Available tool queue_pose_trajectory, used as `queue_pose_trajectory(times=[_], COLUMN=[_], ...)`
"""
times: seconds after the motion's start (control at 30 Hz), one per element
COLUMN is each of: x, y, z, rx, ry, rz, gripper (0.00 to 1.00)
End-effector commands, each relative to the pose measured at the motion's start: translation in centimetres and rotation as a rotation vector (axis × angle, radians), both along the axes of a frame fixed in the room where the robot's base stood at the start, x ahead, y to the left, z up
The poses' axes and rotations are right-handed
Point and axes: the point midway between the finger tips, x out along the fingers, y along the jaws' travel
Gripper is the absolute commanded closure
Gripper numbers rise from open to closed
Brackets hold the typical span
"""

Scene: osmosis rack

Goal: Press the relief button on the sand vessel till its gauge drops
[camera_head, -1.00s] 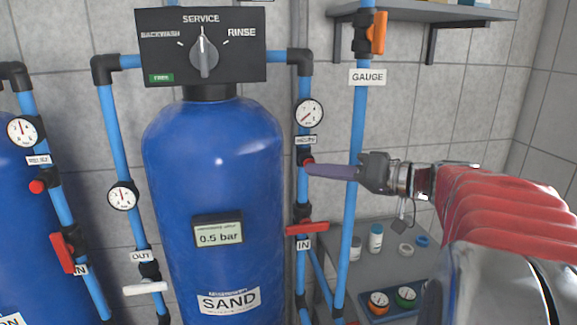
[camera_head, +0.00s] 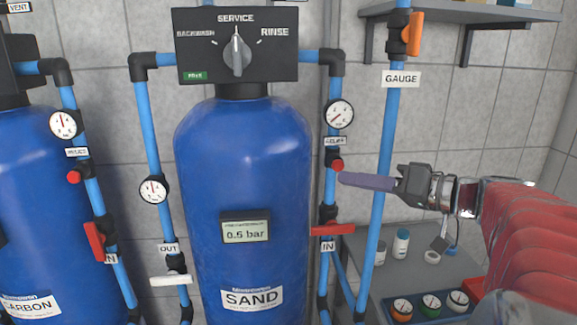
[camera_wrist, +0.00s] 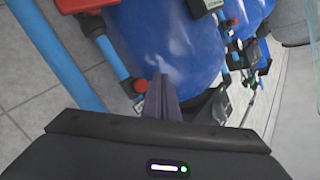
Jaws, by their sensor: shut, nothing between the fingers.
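The sand vessel (camera_head: 245,170) is a blue tank labelled SAND in the middle of the head view. Its red relief button (camera_head: 337,165) sits on the inlet pipe to its right, under a RELIEF label and a round gauge (camera_head: 339,114). The gauge's needle points to the lower left. My gripper (camera_head: 342,178) is shut and empty, its fingertips just below and right of the button. In the wrist view the red button (camera_wrist: 140,86) shows left of my shut fingers (camera_wrist: 161,82), with a small gap between.
A red IN valve handle (camera_head: 333,230) is below the button. A blue GAUGE pipe (camera_head: 384,160) stands behind my fingers. A carbon vessel (camera_head: 45,200) with its own red button (camera_head: 74,177) is at the left. A grey bench with small gauges (camera_head: 430,303) is at lower right.

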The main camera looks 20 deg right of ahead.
Motion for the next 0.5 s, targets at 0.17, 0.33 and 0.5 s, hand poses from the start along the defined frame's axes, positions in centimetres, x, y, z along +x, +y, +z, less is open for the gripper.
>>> queue_pose_trajectory(times=[0.17,0.33,0.5], x=[-1.3,-2.3,-2.5], y=[0.3,0.6,0.7], z=[0.0,0.0,0.0], rx=[-0.001,-0.001,0.000], ry=[-0.001,-0.001,0.000], rz=[-0.001,-0.001,0.000], gripper=[1.00,1.00,1.00])
